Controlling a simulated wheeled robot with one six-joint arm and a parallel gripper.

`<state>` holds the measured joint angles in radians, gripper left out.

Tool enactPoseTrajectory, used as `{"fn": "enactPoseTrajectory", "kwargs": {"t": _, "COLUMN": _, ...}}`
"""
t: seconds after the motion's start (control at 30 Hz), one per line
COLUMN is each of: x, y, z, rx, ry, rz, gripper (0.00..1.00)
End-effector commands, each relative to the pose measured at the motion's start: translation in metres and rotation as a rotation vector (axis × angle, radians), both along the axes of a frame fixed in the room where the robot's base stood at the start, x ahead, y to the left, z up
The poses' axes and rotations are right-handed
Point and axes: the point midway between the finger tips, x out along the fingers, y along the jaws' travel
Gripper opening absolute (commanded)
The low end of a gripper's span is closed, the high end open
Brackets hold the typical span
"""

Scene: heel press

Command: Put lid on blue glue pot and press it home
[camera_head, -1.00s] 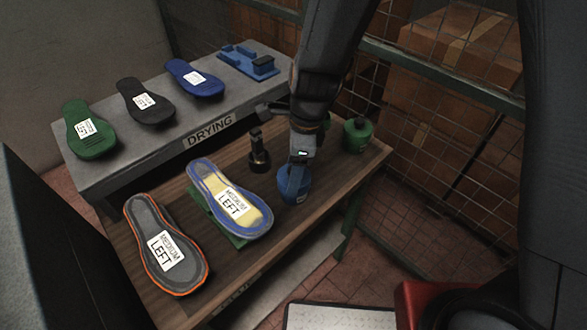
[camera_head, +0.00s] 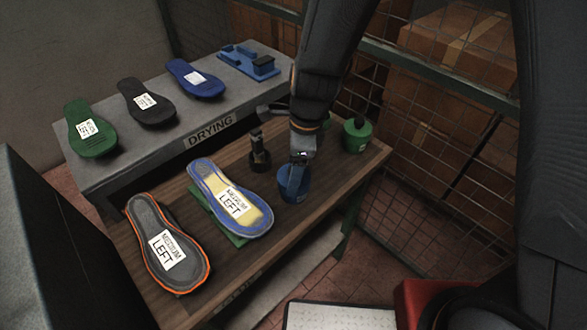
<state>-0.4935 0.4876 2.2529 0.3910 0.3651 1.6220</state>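The blue glue pot (camera_head: 286,191) stands upright on the right part of the wooden bench. My gripper (camera_head: 294,177) points down right over the pot's top, and its fingers overlap the pot in the picture. The pot's mouth is mostly hidden by the gripper. I cannot make out a separate lid, nor whether the fingers hold one. The finger gap is too small and dark to read.
A black pot (camera_head: 260,160) stands left of the blue pot, and a green pot (camera_head: 357,137) right of it. A blue-and-yellow sole (camera_head: 213,182) and an orange-edged sole (camera_head: 145,215) lie left on the bench. The drying shelf (camera_head: 165,148) stands behind; wire mesh (camera_head: 430,165) is at right.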

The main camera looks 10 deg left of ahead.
Motion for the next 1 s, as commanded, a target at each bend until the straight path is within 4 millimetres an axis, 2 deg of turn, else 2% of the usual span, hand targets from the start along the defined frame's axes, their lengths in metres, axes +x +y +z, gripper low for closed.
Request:
{"fn": "enactPoseTrajectory", "kwargs": {"t": 0.43, "x": -0.0007, "y": -0.0006, "z": -0.0016, "rx": -0.001, "ry": 0.002, "rz": 0.0, "gripper": 0.53}}
{"fn": "enactPoseTrajectory", "kwargs": {"t": 0.47, "x": -0.0007, "y": -0.0006, "z": -0.0016, "rx": -0.001, "ry": 0.002, "rz": 0.0, "gripper": 0.71}}
{"fn": "enactPoseTrajectory", "kwargs": {"t": 0.57, "x": -0.0007, "y": -0.0006, "z": -0.0014, "rx": -0.001, "ry": 0.002, "rz": 0.0, "gripper": 0.88}}
{"fn": "enactPoseTrajectory", "kwargs": {"t": 0.77, "x": -0.0004, "y": -0.0004, "z": -0.001, "rx": -0.001, "ry": 0.001, "rz": 0.0, "gripper": 0.88}}
{"fn": "enactPoseTrajectory", "kwargs": {"t": 0.83, "x": -0.0003, "y": -0.0003, "z": -0.0009, "rx": -0.001, "ry": 0.001, "rz": 0.0, "gripper": 0.98}}
{"fn": "enactPoseTrajectory", "kwargs": {"t": 0.87, "x": -0.0003, "y": -0.0003, "z": -0.0009, "rx": -0.001, "ry": 0.001, "rz": 0.0, "gripper": 1.0}}
{"fn": "enactPoseTrajectory", "kwargs": {"t": 1.0, "x": -0.0003, "y": -0.0003, "z": -0.0008, "rx": -0.001, "ry": 0.001, "rz": 0.0, "gripper": 1.0}}
